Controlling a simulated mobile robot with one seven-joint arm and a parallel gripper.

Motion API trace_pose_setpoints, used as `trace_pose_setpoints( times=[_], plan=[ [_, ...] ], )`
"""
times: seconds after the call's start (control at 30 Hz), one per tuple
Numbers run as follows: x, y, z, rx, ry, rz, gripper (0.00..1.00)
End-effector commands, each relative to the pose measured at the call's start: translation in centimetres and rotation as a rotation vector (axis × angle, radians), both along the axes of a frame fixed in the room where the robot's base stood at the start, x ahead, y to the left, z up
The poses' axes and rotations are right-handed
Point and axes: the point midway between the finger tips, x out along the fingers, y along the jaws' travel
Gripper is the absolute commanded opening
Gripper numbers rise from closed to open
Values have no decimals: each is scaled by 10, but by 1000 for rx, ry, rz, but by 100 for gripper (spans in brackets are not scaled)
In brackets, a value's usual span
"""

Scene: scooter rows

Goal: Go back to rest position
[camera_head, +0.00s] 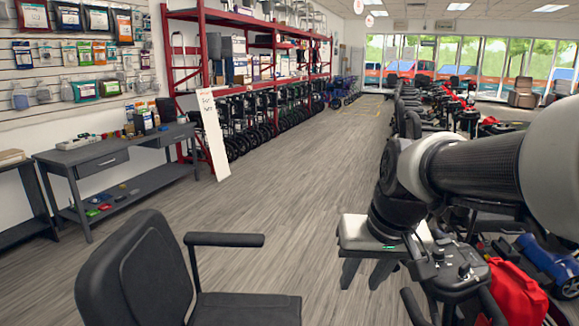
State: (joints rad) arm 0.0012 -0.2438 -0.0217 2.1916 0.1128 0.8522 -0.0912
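My gripper (362,284) hangs at the lower right of the head view, pointing down. Its two dark fingers stand apart, with grey floor showing between them, and nothing shows in them. My arm reaches in from the right edge, bent at the dark wrist. Behind and right of the gripper is a scooter's control panel (455,272); whether the gripper touches it I cannot tell.
A black chair (140,270) stands at the lower left. A grey workbench (90,158) and red racks (205,60) line the left side. Scooters and a red bag (515,293) crowd the right. The middle aisle floor (270,200) is clear.

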Motion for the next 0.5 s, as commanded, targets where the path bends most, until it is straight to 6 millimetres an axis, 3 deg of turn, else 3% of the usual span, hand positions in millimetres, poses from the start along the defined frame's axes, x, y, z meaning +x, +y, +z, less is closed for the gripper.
trace_pose_setpoints(
  times=[0.03, 0.2, 0.5],
  plan=[
    [-20, -1, 8, -9, -26, -1, 33],
    [-67, -5, 17, -39, -79, -9, 33],
    [-123, -13, 13, -79, -150, -28, 33]
  ],
)
